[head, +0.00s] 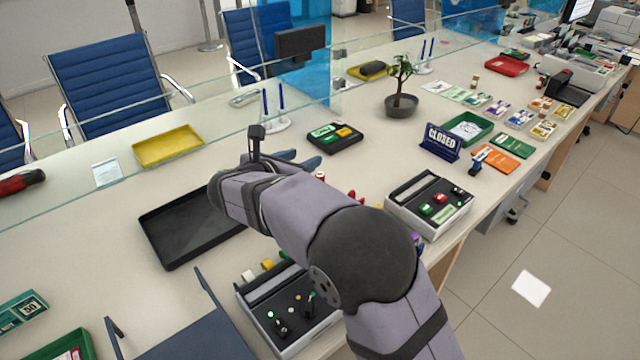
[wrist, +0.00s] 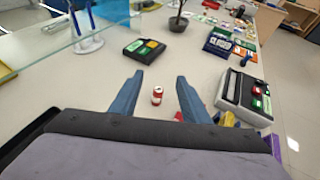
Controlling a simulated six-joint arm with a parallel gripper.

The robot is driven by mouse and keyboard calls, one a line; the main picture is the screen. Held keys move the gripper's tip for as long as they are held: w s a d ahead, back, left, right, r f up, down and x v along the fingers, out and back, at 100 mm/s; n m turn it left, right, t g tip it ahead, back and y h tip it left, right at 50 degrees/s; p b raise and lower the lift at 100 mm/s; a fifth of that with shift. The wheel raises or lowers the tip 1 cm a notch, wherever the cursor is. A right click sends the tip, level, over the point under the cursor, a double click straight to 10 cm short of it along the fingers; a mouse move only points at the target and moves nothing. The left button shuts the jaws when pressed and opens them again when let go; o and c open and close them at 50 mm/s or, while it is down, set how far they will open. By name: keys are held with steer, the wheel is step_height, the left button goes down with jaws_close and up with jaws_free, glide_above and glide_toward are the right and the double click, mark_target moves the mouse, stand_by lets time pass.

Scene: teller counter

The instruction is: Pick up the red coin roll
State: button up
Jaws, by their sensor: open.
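The red coin roll (wrist: 157,96) stands upright on the counter in the wrist view, a small red cylinder with a pale band. It lies between the lines of my two blue fingers, touching neither as far as I can see. A small red-and-white top, likely the same roll (head: 320,176), shows just beyond my arm in the head view; its lower part is hidden. My gripper (wrist: 160,75) is open and empty, its fingers spread on either side of the roll. In the head view my gripper (head: 304,157) is partly hidden behind my wrist.
A black tray (head: 168,250) lies left of my arm. A black case with green and yellow pieces (head: 334,138) is beyond the gripper. A grey box (head: 428,226) and the CLOSED sign (head: 440,142) stand to the right. A glass screen runs along the back.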

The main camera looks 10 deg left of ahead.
glide_toward(318, 180)
steer(key=shift+w+f, duration=0.8)
steer(key=shift+w, duration=0.15)
steer(key=shift+x, duration=1.1)
steer(key=shift+w+d+p, duration=0.3)
steer(key=shift+w+p, duration=0.05)
steer(key=shift+w, duration=0.05)
steer(key=x, duration=0.3)
steer(key=shift+d+r+p, duration=0.15)
steer(key=shift+d+p, duration=0.1)
steer(key=shift+p, duration=0.05)
steer(key=shift+w+d, duration=0.1)
steer(key=shift+w, duration=0.45)
steer(key=shift+c, duration=0.7)
jaws_close()
